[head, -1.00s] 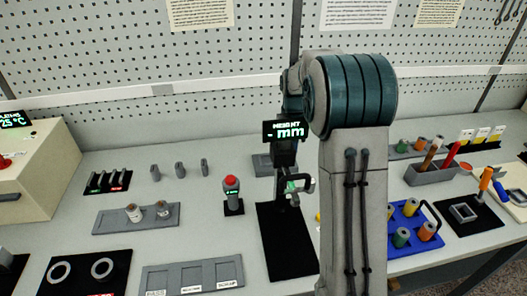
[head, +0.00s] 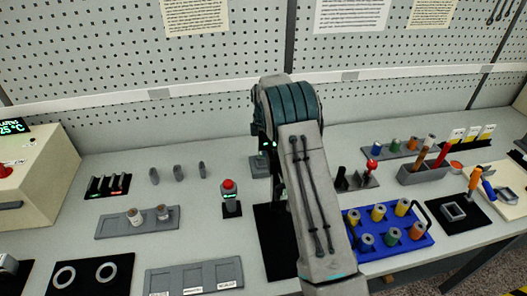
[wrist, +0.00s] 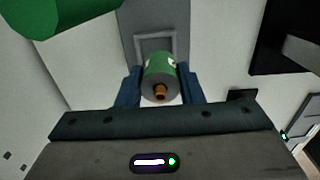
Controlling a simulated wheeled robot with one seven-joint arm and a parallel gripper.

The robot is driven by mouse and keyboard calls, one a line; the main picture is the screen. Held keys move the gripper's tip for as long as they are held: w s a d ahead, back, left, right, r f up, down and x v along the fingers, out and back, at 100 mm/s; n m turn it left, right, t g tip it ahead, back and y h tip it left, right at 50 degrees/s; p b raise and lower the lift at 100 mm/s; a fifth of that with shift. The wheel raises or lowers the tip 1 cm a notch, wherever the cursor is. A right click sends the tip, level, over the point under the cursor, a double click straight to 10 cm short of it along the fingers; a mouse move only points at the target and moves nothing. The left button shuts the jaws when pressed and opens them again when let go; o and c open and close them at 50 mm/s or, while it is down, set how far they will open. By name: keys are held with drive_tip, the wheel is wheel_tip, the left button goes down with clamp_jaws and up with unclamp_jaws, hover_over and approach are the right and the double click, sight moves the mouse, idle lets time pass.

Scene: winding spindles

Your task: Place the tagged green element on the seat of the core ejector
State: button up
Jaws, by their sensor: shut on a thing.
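In the wrist view my gripper (wrist: 160,88) is shut on a green cylinder (wrist: 160,64), one blue finger on each side. Whether the cylinder touches the frame is also unclear. In the head view my arm hides the gripper and the held cylinder.
A large green rounded thing (wrist: 70,12) is at the wrist view's upper left. In the head view, a blue tray (head: 428,243) of spools stands right of my arm, with a red-knobbed device (head: 372,166) behind. A red-button post (head: 230,198) and a labelled grey tray (head: 195,279) are left.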

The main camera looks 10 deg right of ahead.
drive_tip(key=shift+w+a+f, duration=0.1)
drive_tip(key=shift+w+f, duration=0.15)
wheel_tip(320, 180, down, 4)
drive_tip(key=shift+r+p, duration=0.15)
drive_tip(key=shift+p, duration=0.9)
drive_tip(key=shift+f+b, duration=0.3)
drive_tip(key=o, duration=1)
drive_tip(key=shift+r, duration=0.1)
wheel_tip(320, 180, up, 12)
drive_tip(key=b, duration=0.2)
drive_tip(key=shift+r+b, duration=0.15)
drive_tip(key=shift+b, duration=0.25)
